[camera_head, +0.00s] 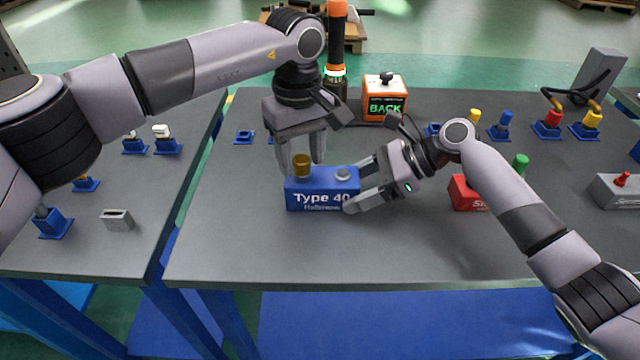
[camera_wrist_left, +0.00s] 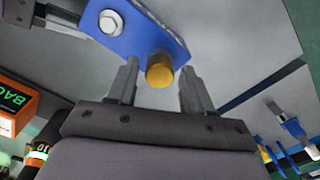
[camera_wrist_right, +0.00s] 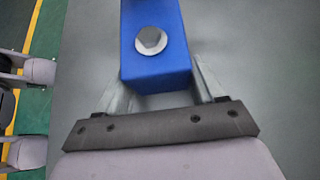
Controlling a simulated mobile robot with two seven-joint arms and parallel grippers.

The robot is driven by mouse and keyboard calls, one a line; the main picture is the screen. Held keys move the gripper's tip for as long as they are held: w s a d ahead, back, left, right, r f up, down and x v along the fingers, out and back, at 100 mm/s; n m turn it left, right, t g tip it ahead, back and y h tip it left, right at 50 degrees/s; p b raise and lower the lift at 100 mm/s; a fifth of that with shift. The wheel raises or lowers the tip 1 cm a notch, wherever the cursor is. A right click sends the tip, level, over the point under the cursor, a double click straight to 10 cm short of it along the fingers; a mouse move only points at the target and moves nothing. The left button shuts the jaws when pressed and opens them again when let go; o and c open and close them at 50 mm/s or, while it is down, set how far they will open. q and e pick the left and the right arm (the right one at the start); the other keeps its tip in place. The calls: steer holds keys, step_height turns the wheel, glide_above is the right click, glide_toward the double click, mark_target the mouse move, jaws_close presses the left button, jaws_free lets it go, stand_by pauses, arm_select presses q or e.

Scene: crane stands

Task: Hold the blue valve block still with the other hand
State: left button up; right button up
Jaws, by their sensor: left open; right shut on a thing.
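The blue valve block (camera_head: 322,202), lettered "Type 40", stands on the grey table in the head view. A brass knob (camera_head: 301,166) is on its left top and a silver hex plug (camera_head: 342,174) on its right top. My right gripper (camera_head: 358,198) is shut on the block's right end; its fingers flank the blue block (camera_wrist_right: 156,72) in the right wrist view. My left gripper (camera_head: 302,168) is open above the block's left end, pointing down. In the left wrist view its fingers (camera_wrist_left: 158,88) stand apart on both sides of the brass knob (camera_wrist_left: 159,72).
An orange "BACK" box (camera_head: 385,106) and a signal tower (camera_head: 336,50) stand at the back. A red block (camera_head: 466,194) is right of my right gripper. Several coloured plugs stand in blue holders at the back right. The table front is clear.

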arm_select(q)
jaws_close()
stand_by(0.5)
steer(key=shift+r, duration=0.1)
steer(key=n, duration=0.5)
stand_by(0.4)
steer(key=shift+n, duration=1.1)
steer(key=n, duration=0.3)
steer(key=shift+r, duration=0.1)
